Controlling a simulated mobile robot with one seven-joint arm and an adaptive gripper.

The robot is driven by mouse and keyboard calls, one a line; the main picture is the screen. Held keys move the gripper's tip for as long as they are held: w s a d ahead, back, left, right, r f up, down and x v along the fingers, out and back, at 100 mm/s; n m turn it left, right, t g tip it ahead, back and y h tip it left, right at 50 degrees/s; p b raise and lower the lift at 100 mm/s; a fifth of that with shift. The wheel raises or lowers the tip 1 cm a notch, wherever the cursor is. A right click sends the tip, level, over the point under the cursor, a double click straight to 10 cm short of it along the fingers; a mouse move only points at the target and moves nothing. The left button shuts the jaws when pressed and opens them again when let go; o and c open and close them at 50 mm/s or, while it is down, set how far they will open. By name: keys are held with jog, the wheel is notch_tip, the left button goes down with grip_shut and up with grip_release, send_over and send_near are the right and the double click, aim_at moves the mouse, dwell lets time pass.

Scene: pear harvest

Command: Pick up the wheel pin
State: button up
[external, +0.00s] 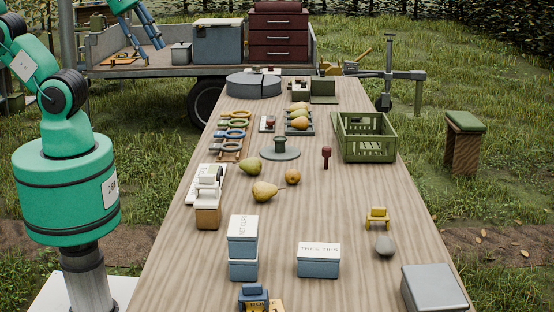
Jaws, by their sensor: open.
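A small dark red pin-like piece with a wide head (326,157) stands upright on the wooden table, right of the middle; it looks like the wheel pin, though it is too small to be sure. My gripper (148,51) shows at the top left with its two blue fingers apart and pointing down. It appears in front of the trailer bed, far up and left of the red piece, with nothing seen between the fingers. Part of my arm is out of the picture.
The table (330,205) holds pears (264,191), a green crate (367,140), a grey-green disc with a knob (280,150), ring-handled tools (232,134) and lidded boxes (318,260). A trailer (110,72) stands behind. Bare table surrounds the red piece's front side.

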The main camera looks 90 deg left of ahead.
dwell(0.3)
jog(key=n+g+y+b, duration=0.1)
jog(key=n+y+b, duration=0.1)
jog(key=n, duration=0.2)
send_over(326, 147)
jog(key=s+d, duration=0.1)
jog(key=s, duration=0.3)
notch_tip(326, 147, down, 31)
jog(key=shift+s+d, duration=0.1)
jog(key=shift+b+x, duration=0.55)
jog(key=shift+x, duration=3.7)
jog(key=shift+s+d+f, duration=0.1)
jog(key=shift+d+f, duration=0.05)
jog(key=shift+f, duration=0.05)
